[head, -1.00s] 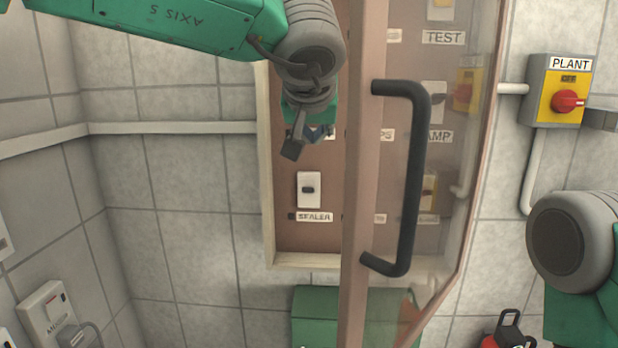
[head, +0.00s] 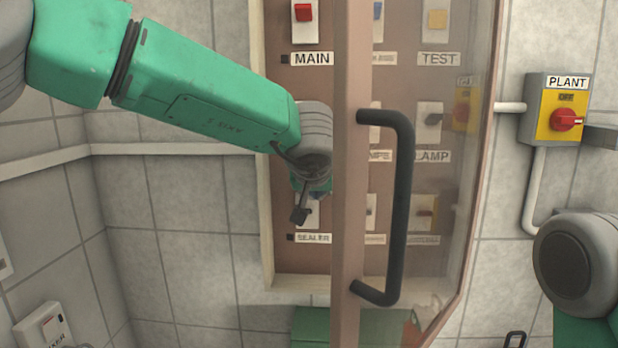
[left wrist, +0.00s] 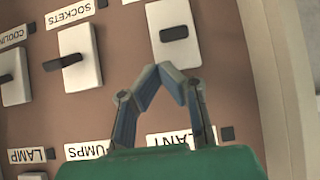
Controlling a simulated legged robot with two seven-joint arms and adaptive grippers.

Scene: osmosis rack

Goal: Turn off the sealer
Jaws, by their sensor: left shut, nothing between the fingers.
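The sealer switch (head: 315,214) is a white plate at the lower left of the brown panel, above its SEALER label (head: 313,238). My left gripper (head: 301,213) is in front of the plate and hides much of it. Contact cannot be told. My right gripper is out of view.
The glazed cabinet door stands open, its frame and black handle (head: 402,205) just right of my left gripper. The MAIN switch (head: 304,22) is above. The SOCKETS switch (left wrist: 80,60) is a neighbour. A yellow PLANT isolator (head: 556,110) is on the right wall.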

